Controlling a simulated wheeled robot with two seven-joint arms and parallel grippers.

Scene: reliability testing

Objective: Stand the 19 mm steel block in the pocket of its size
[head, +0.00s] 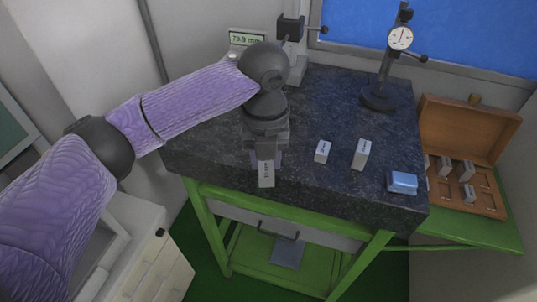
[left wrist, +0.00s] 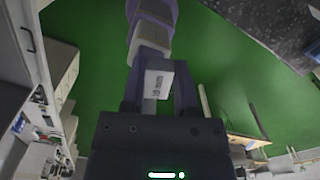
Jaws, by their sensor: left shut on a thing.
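My left gripper (head: 265,158) is shut on a small steel block (head: 266,175), which hangs upright from the jaws near the granite table's front edge. The held block (left wrist: 158,82) also shows between the fingers (left wrist: 158,100) in the left wrist view; its printed label is too small to read surely. An open wooden case (head: 487,208) with pockets stands at the right, with several steel blocks (head: 445,165) in it and some pockets empty. The pocket sizes cannot be read. My right gripper is not in view.
Two labelled steel blocks, one shorter (head: 322,151) and one taller (head: 361,154), stand on the dark granite table (head: 215,130). A light blue item (head: 402,183) lies near its right corner. A dial gauge stand (head: 380,97) and a display reading about 79.9 mm (head: 246,38) are at the back.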

